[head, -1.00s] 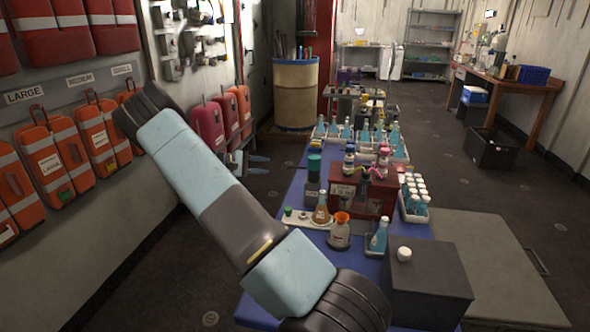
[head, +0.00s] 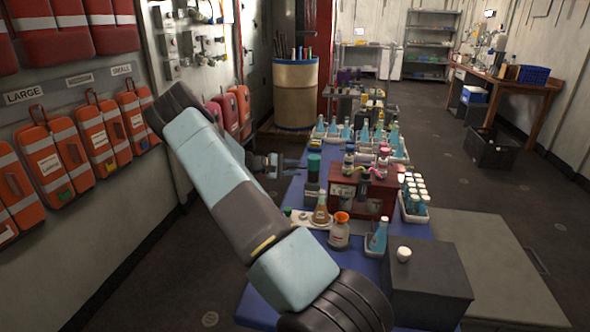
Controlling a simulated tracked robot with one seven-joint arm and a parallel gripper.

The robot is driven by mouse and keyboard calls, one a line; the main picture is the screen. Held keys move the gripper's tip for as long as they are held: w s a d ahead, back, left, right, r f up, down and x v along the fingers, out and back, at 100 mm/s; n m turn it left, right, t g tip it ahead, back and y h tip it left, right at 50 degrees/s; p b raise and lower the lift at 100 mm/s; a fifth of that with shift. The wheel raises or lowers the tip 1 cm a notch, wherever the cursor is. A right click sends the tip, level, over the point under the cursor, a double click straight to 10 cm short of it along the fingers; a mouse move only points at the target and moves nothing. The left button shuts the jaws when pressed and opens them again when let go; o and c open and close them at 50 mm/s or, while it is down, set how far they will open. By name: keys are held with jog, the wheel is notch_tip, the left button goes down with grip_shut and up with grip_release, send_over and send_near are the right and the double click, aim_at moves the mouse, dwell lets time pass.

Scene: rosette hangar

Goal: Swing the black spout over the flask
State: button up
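An amber flask (head: 321,214) stands upright on a white tray (head: 298,216) on the blue-topped table. An orange-capped flask (head: 339,232) and a blue flask (head: 378,236) stand closer to me. A small dark part (head: 364,175) shows above the red-brown box (head: 350,196); I cannot tell whether it is the black spout. My gripper (head: 292,164) is behind my arm, left of the teal-topped dark canister (head: 313,166). Its two fingers look apart and point right, with nothing visible between them. My arm hides part of the tray's left end.
A dark grey box (head: 428,285) with a white-capped item on top stands at the near right. A white rack of bottles (head: 414,208) is right of the red-brown box. More blue bottles (head: 362,133) stand farther back. Orange cases (head: 50,160) hang on the left wall.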

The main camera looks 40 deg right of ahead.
jog(key=shift+c, duration=0.5)
grip_shut()
